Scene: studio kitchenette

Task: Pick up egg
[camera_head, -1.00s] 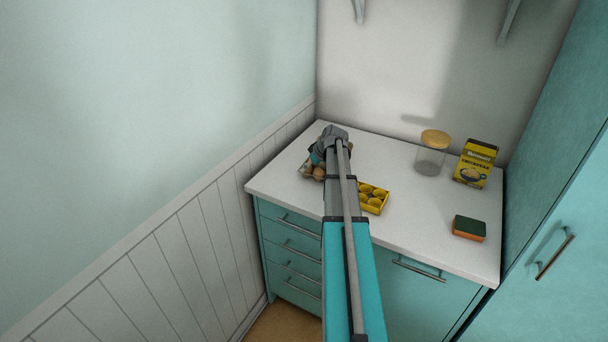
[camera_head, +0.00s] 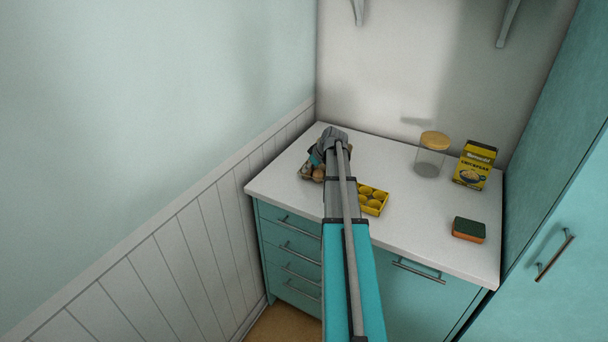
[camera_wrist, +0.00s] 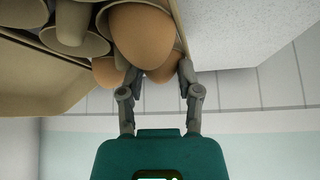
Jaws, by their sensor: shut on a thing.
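Brown eggs sit in a beige carton (camera_wrist: 30,82) at the top of the wrist view. A large egg (camera_wrist: 140,35) is nearest the camera there. My gripper (camera_wrist: 161,72) has its fingertips on either side of another egg (camera_wrist: 163,73), low beside the large one, and is shut on it. This egg is partly hidden by the large egg and a finger, and still looks level with the carton. In the head view the carton (camera_head: 304,174) and eggs (camera_head: 318,174) show at the counter's left, partly covered by my gripper and arm.
A yellow box of yellow round items (camera_head: 373,200) stands right of my arm on the white counter (camera_head: 410,215). A lidded jar (camera_head: 430,158), a yellow carton box (camera_head: 475,166) and a sponge (camera_head: 468,229) are farther right. The wall is close on the left.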

